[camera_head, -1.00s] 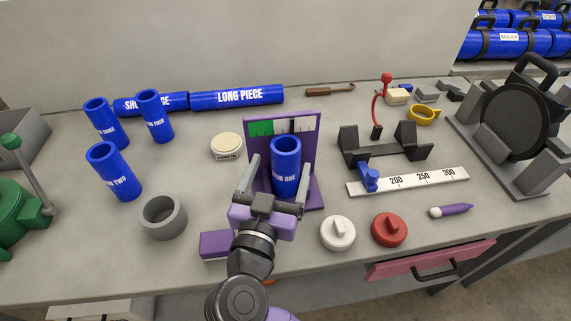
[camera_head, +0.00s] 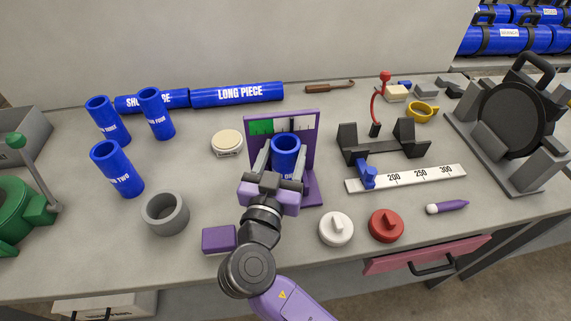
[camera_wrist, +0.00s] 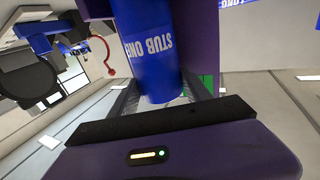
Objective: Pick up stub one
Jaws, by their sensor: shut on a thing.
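Stub one, a blue open-ended tube (camera_head: 286,150), stands upright in front of a purple stand (camera_head: 311,129) that carries a green and white scale panel. My gripper (camera_head: 277,162) reaches in from the front with one finger on each side of the tube, shut on it. In the wrist view, stub one (camera_wrist: 151,50) fills the upper middle, its "STUB ONE" label readable, between the fingers. The tube's lower part is hidden behind my gripper in the head view, so I cannot tell whether it rests on the stand's base.
Stub two (camera_head: 117,168), stub three (camera_head: 102,121) and stub four (camera_head: 155,114) stand at left. A grey ring (camera_head: 165,213) and purple block (camera_head: 219,239) lie near the front. White (camera_head: 336,228) and red (camera_head: 386,226) caps sit to the right, beyond them a ruler (camera_head: 408,179).

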